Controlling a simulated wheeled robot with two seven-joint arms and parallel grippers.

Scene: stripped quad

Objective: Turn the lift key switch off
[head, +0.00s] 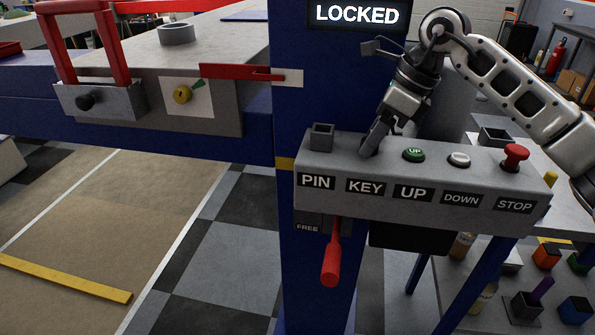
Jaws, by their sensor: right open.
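The grey control box (420,198) on the blue lift post carries labels PIN, KEY, UP, DOWN and STOP. My right gripper (373,143) reaches down from the upper right, its fingertips at the spot above the KEY label (366,187). It is open. The key switch itself is hidden behind the fingers, so I cannot tell its turn position or whether the fingers touch it. A sign (357,14) on the post reads LOCKED. My left gripper is not in view.
Right of my gripper are a green UP button (413,154), a pale DOWN button (459,159) and a red STOP button (514,157). A square socket (321,137) stands above PIN. A red handle (331,262) hangs below. A red bar (240,72) juts left of the post.

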